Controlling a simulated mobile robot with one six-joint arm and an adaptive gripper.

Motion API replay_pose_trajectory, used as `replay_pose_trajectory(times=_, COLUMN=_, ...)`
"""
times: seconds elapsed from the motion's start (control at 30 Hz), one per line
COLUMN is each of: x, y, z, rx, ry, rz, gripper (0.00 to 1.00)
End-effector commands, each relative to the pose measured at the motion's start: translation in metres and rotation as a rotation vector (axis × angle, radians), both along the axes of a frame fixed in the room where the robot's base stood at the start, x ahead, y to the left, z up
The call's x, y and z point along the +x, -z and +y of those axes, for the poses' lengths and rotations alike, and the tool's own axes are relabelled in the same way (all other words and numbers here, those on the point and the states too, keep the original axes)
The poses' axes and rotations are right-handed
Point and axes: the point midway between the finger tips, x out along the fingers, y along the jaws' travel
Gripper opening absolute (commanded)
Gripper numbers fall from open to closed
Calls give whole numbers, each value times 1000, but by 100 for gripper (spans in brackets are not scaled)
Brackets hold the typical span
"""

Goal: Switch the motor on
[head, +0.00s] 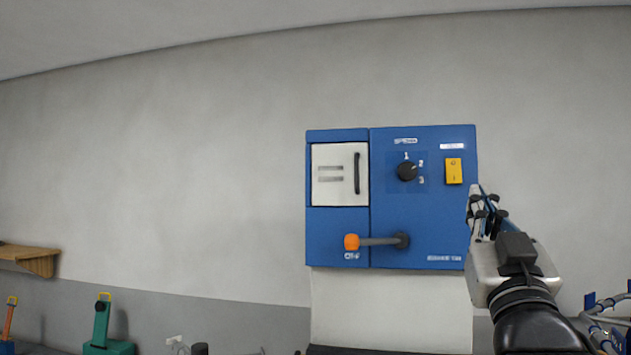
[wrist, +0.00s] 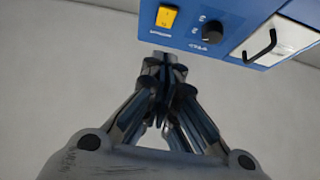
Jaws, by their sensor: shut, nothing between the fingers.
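A blue control panel (head: 425,210) is mounted on the grey wall. On its right part is a yellow rocker switch (head: 454,171) under a small label; the switch also shows at the top of the wrist view (wrist: 167,17). To its left is a black rotary knob (head: 407,171) with numbered positions. Below is a lever with an orange end (head: 352,242), pointing left towards a label that seems to read OFF. My gripper (head: 474,190) is shut and empty, to the right of and a little below the yellow switch in the head view. It appears apart from the panel.
A white door (head: 338,174) with a black handle fills the panel's upper left. A wooden shelf (head: 30,257) is at the far left, above green and orange tools (head: 101,325). A rack with blue parts (head: 610,315) stands at lower right. The wall around the panel is bare.

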Motion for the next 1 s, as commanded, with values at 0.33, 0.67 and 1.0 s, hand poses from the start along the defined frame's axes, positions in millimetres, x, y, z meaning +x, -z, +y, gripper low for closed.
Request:
replay_pose_trajectory(times=0.33, x=56, y=-47, z=-16, rx=1, ry=0, rz=2, gripper=0)
replay_pose_trajectory(times=0.67, x=97, y=-48, z=-28, rx=1, ry=0, rz=3, gripper=0)
replay_pose_trajectory(times=1.0, x=102, y=-48, z=-29, rx=0, ry=0, rz=1, gripper=0)
